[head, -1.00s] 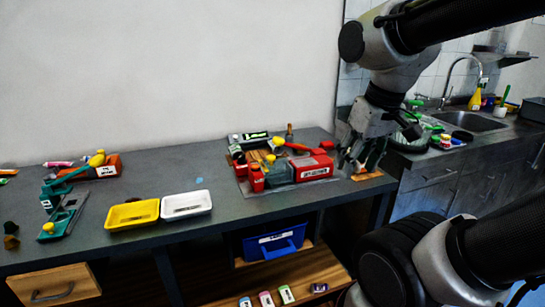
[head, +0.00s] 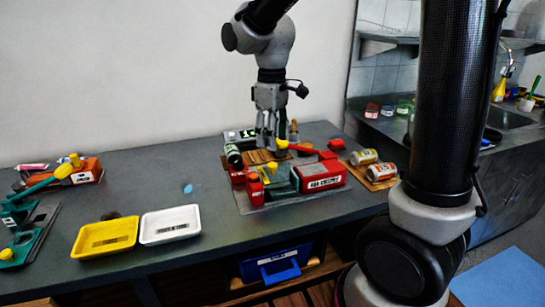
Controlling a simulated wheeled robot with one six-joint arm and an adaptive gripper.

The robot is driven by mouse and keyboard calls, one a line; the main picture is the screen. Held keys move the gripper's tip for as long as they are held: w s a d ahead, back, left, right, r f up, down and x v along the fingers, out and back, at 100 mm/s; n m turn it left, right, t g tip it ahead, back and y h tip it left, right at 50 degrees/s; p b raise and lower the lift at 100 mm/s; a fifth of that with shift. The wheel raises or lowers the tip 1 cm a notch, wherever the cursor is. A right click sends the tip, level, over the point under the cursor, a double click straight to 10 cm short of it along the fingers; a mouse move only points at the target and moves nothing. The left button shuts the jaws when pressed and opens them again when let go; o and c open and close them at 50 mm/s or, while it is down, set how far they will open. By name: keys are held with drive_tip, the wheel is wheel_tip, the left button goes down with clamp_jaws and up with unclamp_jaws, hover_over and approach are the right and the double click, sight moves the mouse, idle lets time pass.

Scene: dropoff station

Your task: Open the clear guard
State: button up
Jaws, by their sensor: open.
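A red station (head: 322,174) with a printed label stands on a grey base plate (head: 285,204) near the middle of the bench. A see-through, grey-green panel, seemingly the clear guard (head: 279,184), sits between its red left part (head: 254,188) and the labelled red box. I cannot tell the guard's exact edges or hinge at this size. A yellow knob (head: 271,167) shows just above it. My gripper (head: 268,146) points down above the back of the station, open, with nothing seen between its fingers. It appears apart from the guard.
A yellow-ended red handle (head: 305,149) lies behind the station. Cans (head: 380,172) lie on a wooden board at right. A yellow tray (head: 103,237), a white tray (head: 171,224) and a green tool (head: 20,235) are at left. The bench between them and the station is mostly clear.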

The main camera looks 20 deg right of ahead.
sight(272, 164)
wheel_tip(272, 164, down, 8)
drive_tip(key=shift+r, duration=0.1)
idle(0.4)
